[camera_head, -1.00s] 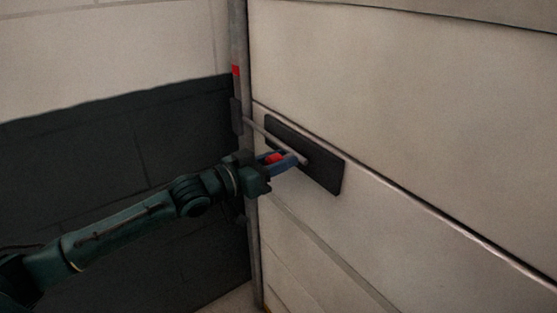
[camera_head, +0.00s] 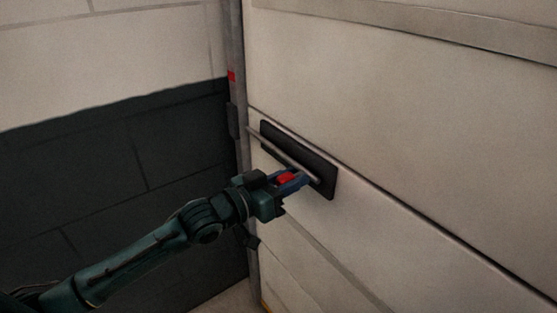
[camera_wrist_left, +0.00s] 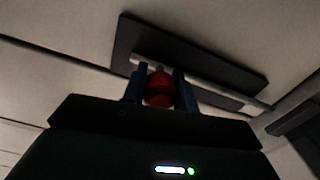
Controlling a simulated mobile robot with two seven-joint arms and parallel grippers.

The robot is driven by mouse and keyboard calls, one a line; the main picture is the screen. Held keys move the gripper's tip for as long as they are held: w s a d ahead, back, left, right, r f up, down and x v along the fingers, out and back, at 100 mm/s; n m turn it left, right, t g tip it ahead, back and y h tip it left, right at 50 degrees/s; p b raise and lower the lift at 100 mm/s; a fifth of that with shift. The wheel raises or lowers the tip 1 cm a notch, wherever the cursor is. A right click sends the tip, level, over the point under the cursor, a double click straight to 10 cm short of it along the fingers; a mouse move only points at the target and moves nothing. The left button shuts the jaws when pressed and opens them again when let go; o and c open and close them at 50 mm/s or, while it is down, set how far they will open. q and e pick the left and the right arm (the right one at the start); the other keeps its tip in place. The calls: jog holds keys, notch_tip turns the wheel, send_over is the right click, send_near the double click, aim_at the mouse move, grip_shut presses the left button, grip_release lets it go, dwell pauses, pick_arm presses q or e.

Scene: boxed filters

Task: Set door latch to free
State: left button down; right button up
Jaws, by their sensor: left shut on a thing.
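The door latch shows as a dark plate (camera_head: 322,165) on the pale door panel, with a thin grey bar (camera_head: 272,144) lying across it. The bar's left end is close to the grey door post (camera_head: 237,60); I cannot tell whether it still sits in the dark bracket (camera_head: 233,120) there. My left gripper (camera_head: 290,180) is at the bar's right end, its blue fingers shut on a red knob (camera_head: 287,177). In the left wrist view the red knob (camera_wrist_left: 160,88) sits between the two fingers, with the plate (camera_wrist_left: 235,75) and bar behind. My right gripper is out of view.
The pale door panel (camera_head: 430,120) fills the right side. A wall, pale above and dark below (camera_head: 90,180), stands at the left behind my arm. A red mark (camera_head: 231,76) is on the post.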

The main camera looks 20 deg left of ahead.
pick_arm(q)
jog(key=shift+s+d, duration=0.3)
jog(key=shift+d, duration=0.05)
jog(key=shift+f, duration=0.1)
jog(key=shift+d, duration=0.1)
jog(key=c, duration=1.1)
grip_release()
jog(key=shift+s+a, duration=0.2)
jog(key=shift+b+v, duration=0.65)
jog(key=shift+v, duration=5.7)
